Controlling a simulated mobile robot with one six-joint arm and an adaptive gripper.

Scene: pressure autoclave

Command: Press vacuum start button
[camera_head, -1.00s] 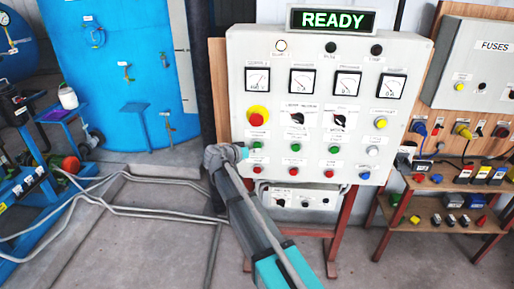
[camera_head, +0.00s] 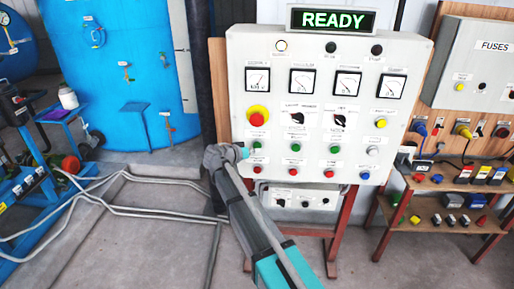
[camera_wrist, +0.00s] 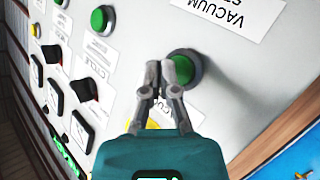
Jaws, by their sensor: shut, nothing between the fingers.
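In the head view the grey control panel (camera_head: 400,48) carries rows of buttons, and my gripper (camera_head: 247,152) is at its left edge. A green button (camera_head: 257,145) shows there just beside my gripper. In the wrist view, which is turned over, a large green button (camera_wrist: 184,69) sits by a label (camera_wrist: 235,12) reading VACUUM and a cut-off second line. My gripper (camera_wrist: 161,68) is shut and empty, its fingertips overlapping the left edge of this button in the picture. I cannot tell whether they touch it.
A lit READY sign (camera_head: 332,19) tops the panel. A red emergency button (camera_head: 257,118) on yellow is above my gripper. Other green buttons (camera_head: 295,147) and red buttons (camera_head: 294,171) are close by. Grey pipes (camera_head: 110,208) run along the floor at left.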

